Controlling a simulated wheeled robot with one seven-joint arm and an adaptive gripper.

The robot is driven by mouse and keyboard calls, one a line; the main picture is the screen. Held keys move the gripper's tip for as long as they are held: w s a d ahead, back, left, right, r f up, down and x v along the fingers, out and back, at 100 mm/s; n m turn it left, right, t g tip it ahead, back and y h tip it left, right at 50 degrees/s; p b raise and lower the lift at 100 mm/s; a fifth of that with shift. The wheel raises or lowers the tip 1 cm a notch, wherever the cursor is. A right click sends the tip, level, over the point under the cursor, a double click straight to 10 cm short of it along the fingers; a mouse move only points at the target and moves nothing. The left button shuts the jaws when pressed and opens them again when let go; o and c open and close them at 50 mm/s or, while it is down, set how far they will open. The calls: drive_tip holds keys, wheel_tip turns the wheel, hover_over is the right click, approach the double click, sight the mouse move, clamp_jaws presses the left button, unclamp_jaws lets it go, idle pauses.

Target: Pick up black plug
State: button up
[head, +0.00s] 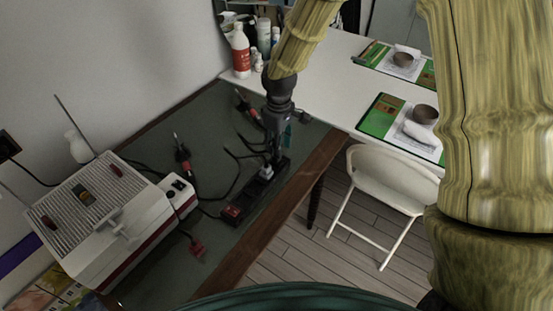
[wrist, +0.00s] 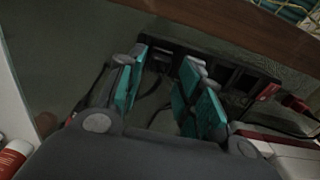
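My gripper (head: 279,145) points down over the far end of a dark power strip (head: 240,208) on the green-topped table. In the wrist view my gripper (wrist: 162,88) has its teal-padded fingers apart, with a gap between them. The power strip (wrist: 235,75) runs across beyond the fingertips. A dark shape that looks like the black plug (wrist: 160,60) sits at the strip, seen through the gap; it does not appear gripped. In the head view the gripper partly hides that end. A pale plug (head: 266,172) stands in the strip beside it.
A white and red appliance (head: 110,215) stands at the left. Red-tipped plugs (head: 183,155) and black cables lie on the green table. A red plug (head: 197,247) lies in front. Bottles (head: 240,52) stand at the back; a white chair (head: 390,185) is to the right.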

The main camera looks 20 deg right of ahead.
sight(277, 160)
drive_tip(key=shift+s+f, duration=0.15)
drive_tip(key=shift+f, duration=0.7)
drive_tip(key=shift+f+p, duration=0.7)
drive_tip(key=shift+f, duration=1.45)
drive_tip(key=shift+c, duration=0.4)
drive_tip(key=c, duration=0.6)
